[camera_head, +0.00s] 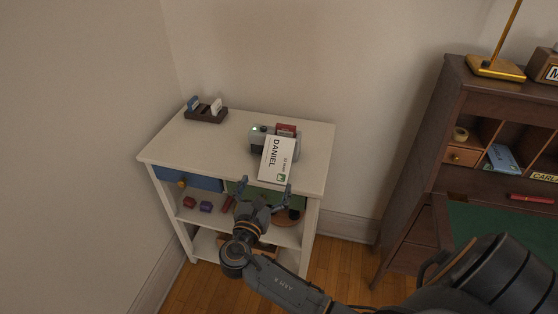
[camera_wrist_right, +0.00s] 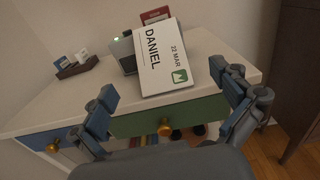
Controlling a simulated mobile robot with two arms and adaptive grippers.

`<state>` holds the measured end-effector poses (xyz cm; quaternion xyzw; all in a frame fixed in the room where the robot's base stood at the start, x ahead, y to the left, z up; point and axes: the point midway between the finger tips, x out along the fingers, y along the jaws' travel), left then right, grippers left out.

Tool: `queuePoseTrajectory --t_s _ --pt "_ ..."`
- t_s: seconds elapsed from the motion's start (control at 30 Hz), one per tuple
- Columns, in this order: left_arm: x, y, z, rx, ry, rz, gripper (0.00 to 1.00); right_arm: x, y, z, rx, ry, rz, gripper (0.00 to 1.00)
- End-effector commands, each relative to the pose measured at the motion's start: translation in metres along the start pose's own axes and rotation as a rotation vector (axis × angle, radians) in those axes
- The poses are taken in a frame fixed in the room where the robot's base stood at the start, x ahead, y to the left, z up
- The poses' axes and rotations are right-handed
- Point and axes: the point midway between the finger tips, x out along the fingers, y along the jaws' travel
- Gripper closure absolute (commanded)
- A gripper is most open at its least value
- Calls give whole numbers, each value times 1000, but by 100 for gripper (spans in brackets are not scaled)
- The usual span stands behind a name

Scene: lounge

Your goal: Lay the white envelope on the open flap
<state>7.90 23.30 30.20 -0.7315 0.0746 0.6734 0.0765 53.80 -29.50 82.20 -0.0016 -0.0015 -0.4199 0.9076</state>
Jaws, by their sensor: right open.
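The white envelope (camera_head: 276,160) bears the name DANIEL and a green stamp. It leans on or lies over a grey device (camera_head: 257,139) on the white side table; it also shows in the right wrist view (camera_wrist_right: 165,58). My right gripper (camera_head: 264,187) is open and empty just in front of the envelope's near end, apart from it. In the right wrist view its fingers (camera_wrist_right: 170,93) stand to either side of the envelope. The open flap, with a green writing surface (camera_head: 490,228), belongs to the dark wooden desk at the right. My left gripper is not in view.
The white table (camera_head: 228,138) also carries a dark holder with cards (camera_head: 206,114). Small items lie on its shelf below. The desk holds pigeonholes, a blue envelope (camera_head: 502,158), a red stick (camera_head: 530,198) and a brass lamp (camera_head: 496,69). My dark arm part covers some of the flap.

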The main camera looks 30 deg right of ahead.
Motion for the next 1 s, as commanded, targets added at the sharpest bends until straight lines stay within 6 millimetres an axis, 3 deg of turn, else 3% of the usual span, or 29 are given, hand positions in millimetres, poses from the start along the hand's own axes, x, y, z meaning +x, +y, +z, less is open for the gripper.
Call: queuePoseTrajectory --t_s 0.1,0.23,0.47,0.8,1.0 --pt "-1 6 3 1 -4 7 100 26 0 1 -1 -3 -1 0" --pt "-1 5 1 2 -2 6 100 47 1 0 -1 -1 1 0" --pt "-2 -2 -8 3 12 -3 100 64 1 0 2 2 1 0" --pt "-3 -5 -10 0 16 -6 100 108 4 1 2 2 2 0" --pt "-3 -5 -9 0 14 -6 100 111 4 0 2 4 3 0"
